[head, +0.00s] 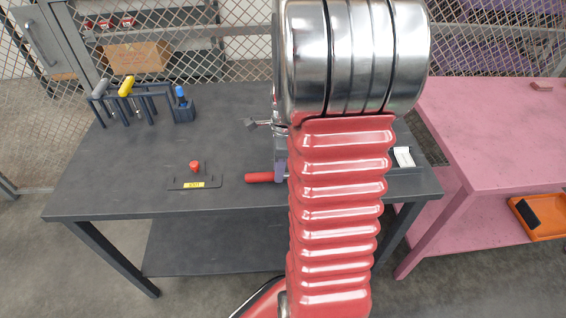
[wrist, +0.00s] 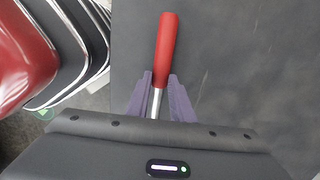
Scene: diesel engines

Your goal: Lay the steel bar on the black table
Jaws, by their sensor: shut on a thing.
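The steel bar (wrist: 166,50) has a red grip and a bare steel shaft. In the wrist view my gripper (wrist: 159,78) has its purple fingers shut on the steel shaft, and the red grip points out beyond the fingertips. In the head view the red grip (head: 261,177) sticks out to the left of a purple finger, over the black table (head: 235,140). My arm hides most of the gripper and the rest of the bar there. I cannot tell whether the bar touches the tabletop.
A tool rack (head: 130,92) stands at the table's back left. A small black fixture (head: 194,185) with a red knob sits near the front left. A white item (head: 403,157) lies at the right. A pink table (head: 490,130) stands beside it. The middle left tabletop is clear.

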